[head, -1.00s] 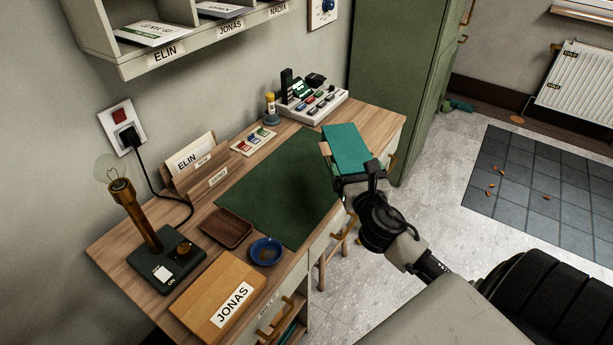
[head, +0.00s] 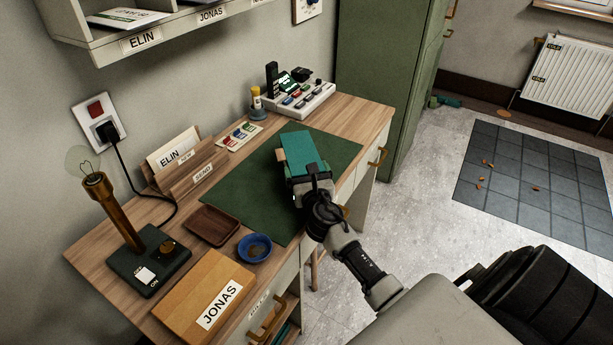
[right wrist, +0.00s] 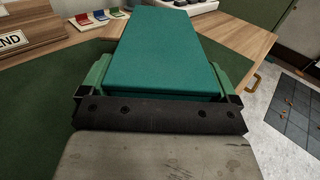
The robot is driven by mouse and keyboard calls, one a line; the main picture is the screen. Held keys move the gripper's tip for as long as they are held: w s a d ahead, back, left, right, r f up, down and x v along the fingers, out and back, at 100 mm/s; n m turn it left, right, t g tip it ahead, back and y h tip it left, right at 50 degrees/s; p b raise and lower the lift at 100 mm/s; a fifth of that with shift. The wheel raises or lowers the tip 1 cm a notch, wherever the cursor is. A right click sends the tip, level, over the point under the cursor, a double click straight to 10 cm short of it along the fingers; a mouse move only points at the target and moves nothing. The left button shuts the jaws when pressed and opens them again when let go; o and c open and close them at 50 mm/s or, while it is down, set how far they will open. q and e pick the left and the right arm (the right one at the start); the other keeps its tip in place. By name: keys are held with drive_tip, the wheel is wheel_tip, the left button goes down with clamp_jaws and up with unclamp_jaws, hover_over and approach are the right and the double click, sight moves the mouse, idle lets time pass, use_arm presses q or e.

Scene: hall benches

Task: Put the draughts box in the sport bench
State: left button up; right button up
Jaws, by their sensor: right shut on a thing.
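My right gripper (head: 307,181) is shut on a flat teal box (head: 297,148), held by its near end above the green mat (head: 238,192) on the desk. The teal box also fills the middle of the right wrist view (right wrist: 170,45), with a green gripper finger on each side. No lettering shows on it, so I cannot tell if it is the draughts box. I see no bench that I can identify as the sport bench. My left gripper is not in view.
The wooden desk (head: 110,243) holds a lamp (head: 148,262), a brown tray (head: 212,222), a blue bowl (head: 255,246), a box marked JONAS (head: 197,285), letter holders (head: 192,172) and a white rack (head: 305,98). A green cabinet (head: 385,85) stands behind.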

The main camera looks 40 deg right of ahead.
drive_tip(key=shift+f, duration=0.15)
drive_tip(key=o, duration=1.2)
